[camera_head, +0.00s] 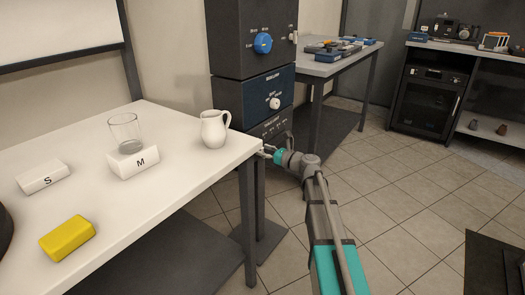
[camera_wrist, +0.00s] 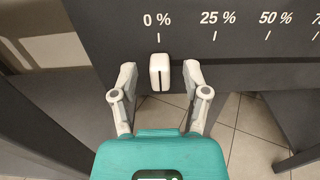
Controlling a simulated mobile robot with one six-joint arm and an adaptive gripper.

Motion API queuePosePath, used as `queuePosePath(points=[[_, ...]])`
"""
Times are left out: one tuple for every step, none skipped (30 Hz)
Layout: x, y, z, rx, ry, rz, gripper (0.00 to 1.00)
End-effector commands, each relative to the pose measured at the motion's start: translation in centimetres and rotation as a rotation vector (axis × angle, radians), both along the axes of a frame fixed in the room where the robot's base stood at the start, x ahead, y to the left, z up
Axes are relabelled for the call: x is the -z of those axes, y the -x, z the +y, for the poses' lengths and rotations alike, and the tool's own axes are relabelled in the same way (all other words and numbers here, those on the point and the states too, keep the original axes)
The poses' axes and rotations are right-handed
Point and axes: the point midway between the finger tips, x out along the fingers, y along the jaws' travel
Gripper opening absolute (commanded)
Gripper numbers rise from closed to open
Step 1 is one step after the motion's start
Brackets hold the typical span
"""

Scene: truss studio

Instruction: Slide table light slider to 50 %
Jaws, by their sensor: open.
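In the wrist view the white slider knob (camera_wrist: 160,73) sits directly under the 0 % tick on a dark panel (camera_wrist: 240,73). Its scale runs right through 25 % and 50 %, and a further label is cut off at the edge. My gripper (camera_wrist: 160,80) is open, one finger on each side of the knob, with visible gaps between. In the head view my gripper (camera_head: 268,151) is at the lowest panel (camera_head: 277,123) of the dark column, beside the table corner. The slider knob cannot be made out there.
Above are a panel with a white knob (camera_head: 275,103) and one with a blue knob (camera_head: 263,43). The white table (camera_head: 190,165) on the left holds a white jug (camera_head: 214,130), a glass (camera_head: 124,132) on the M block, an S block (camera_head: 43,176) and a yellow block (camera_head: 67,239).

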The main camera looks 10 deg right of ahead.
Motion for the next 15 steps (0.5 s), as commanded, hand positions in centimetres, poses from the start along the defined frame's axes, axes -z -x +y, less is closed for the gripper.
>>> queuePosePath(points=[[0.0, -0.31, 0.25, 0.0, 0.0, 0.0, 0.6], [0.0, -0.41, 0.37, 0.0, 0.0, 0.0, 0.6], [0.0, -0.5, 0.49, 0.0, 0.0, 0.0, 0.6], [0.0, -0.55, 0.55, 0.0, 0.0, 0.0, 0.6], [0.0, -0.59, 0.61, 0.0, 0.0, 0.0, 0.6], [0.0, -0.62, 0.64, 0.0, 0.0, 0.0, 0.6], [0.0, -0.62, 0.66, 0.0, 0.0, 0.0, 0.6], [0.0, -0.62, 0.68, 0.0, 0.0, 0.0, 0.6], [0.0, -0.63, 0.67, 0.0, 0.0, 0.0, 0.6], [0.0, -0.62, 0.67, 0.0, 0.0, 0.0, 0.6], [0.0, -0.61, 0.66, 0.0, 0.0, 0.0, 0.6], [0.0, -0.61, 0.66, 0.0, 0.0, 0.0, 0.6], [0.0, -0.6, 0.66, 0.0, 0.0, 0.0, 0.6], [0.0, -0.6, 0.66, 0.0, 0.0, 0.0, 0.6], [0.0, -0.59, 0.65, 0.0, 0.0, 0.0, 0.54]])
